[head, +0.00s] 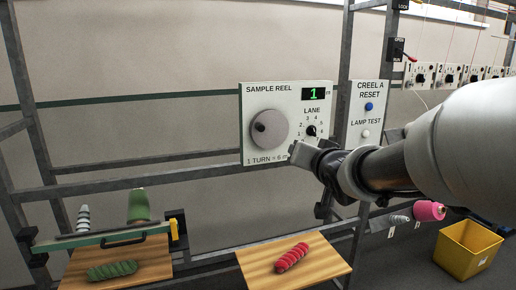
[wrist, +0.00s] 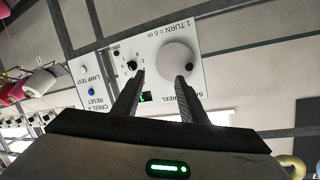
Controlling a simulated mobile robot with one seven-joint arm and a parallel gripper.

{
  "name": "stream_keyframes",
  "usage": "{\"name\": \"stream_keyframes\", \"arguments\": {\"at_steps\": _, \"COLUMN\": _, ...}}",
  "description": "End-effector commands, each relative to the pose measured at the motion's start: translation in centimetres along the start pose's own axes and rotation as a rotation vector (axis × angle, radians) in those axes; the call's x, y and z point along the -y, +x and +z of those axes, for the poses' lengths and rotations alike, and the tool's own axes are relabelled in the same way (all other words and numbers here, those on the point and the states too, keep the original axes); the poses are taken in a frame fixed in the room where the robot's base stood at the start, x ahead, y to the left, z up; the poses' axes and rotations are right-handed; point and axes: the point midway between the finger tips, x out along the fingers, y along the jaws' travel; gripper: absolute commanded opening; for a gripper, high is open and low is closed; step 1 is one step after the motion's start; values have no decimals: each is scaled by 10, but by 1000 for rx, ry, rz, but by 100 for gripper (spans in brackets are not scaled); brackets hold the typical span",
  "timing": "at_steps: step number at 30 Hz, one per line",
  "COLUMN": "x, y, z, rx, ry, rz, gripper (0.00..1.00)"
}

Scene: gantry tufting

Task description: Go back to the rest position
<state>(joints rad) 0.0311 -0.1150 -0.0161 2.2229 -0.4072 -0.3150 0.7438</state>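My gripper (head: 309,180) is raised in front of the frame, just below and right of the sample reel panel (head: 252,148) in the head view. In the wrist view, its two fingers (wrist: 161,78) stand apart with nothing between them. The panel (wrist: 158,43) appears upside down there, with the grey reel disc (wrist: 174,62) beyond the right finger and the black lane knob (wrist: 132,65) beyond the left. No contact with the panel is visible. The lit display (head: 315,94) reads 1 in green.
The creel panel (head: 371,145) has a blue button (head: 369,106) and a white one (head: 365,133). Wooden boards hold a green yarn piece (head: 112,270) and a red one (head: 291,257). A yellow bin (head: 467,249) and pink cone (head: 429,211) are at right. Metal posts and rails surround the panels.

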Motion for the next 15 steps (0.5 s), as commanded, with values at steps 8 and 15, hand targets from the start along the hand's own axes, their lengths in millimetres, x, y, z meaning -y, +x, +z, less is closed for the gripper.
{"name": "stream_keyframes", "arguments": {"at_steps": 8, "x": -44, "y": -167, "z": 79, "rx": 457, "ry": -209, "rz": 274, "gripper": 39}}
{"name": "stream_keyframes", "arguments": {"at_steps": 15, "x": -43, "y": -259, "z": 144, "rx": 753, "ry": -298, "rz": 241, "gripper": 39}}
